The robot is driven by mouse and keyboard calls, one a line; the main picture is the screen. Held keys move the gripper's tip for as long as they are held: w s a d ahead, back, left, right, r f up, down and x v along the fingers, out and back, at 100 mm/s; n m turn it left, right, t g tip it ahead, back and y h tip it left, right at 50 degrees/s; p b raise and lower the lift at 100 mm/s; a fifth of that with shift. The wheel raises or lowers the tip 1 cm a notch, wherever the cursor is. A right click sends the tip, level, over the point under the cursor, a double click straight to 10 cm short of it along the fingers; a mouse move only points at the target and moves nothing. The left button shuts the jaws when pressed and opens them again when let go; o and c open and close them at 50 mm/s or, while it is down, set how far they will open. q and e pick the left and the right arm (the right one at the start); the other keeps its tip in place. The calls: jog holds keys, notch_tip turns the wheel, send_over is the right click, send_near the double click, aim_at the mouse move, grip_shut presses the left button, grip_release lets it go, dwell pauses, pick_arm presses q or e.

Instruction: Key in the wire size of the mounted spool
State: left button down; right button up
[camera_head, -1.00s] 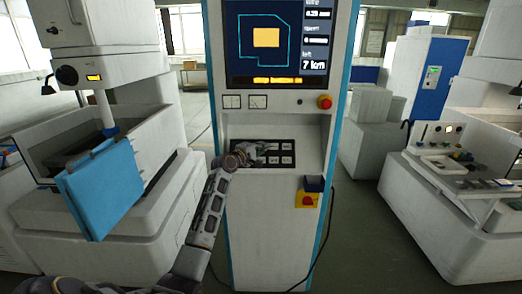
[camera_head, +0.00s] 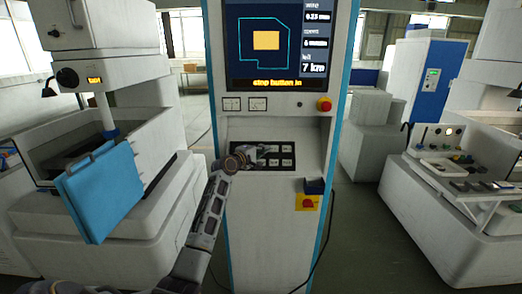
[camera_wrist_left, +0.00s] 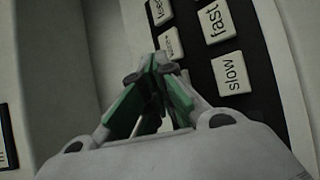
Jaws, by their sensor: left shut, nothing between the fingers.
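The machine's tall white console carries a dark key panel (camera_head: 288,163) with pale keys. My left gripper (camera_head: 270,156) is shut and empty in front of the panel's left part, hiding some keys. In the left wrist view its closed green-padded fingertips (camera_wrist_left: 158,68) are beside the key column left of the "slow" key (camera_wrist_left: 231,73) and "fast" key (camera_wrist_left: 217,20). I cannot tell whether they touch a key. The mounted spool is not identifiable. My right gripper is not in view.
A red stop button (camera_head: 324,104) sits on the console above the recess. A yellow and red switch (camera_head: 307,202) with a cable is below. A blue folder (camera_head: 104,192) hangs on the white machine at left. A bench with controls (camera_head: 452,160) stands at right.

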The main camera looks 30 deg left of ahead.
pick_arm(q)
jog(key=shift+w+a+f, duration=0.1)
dwell(0.7)
jog(key=shift+w+f, duration=0.15)
jog(key=shift+w, duration=0.05)
jog(key=shift+a+f, duration=0.1)
jog(key=shift+a, duration=0.05)
dwell(0.7)
jog(key=shift+w+f, duration=0.1)
jog(key=shift+w, duration=0.1)
jog(key=shift+a, duration=0.1)
dwell(0.6)
jog(key=shift+s+d+r+p, duration=0.25)
jog(key=shift+s+r+p, duration=0.15)
jog(key=shift+p, duration=0.15)
jog(key=shift+s+d+r, duration=0.1)
jog(key=shift+s, duration=0.05)
dwell(0.4)
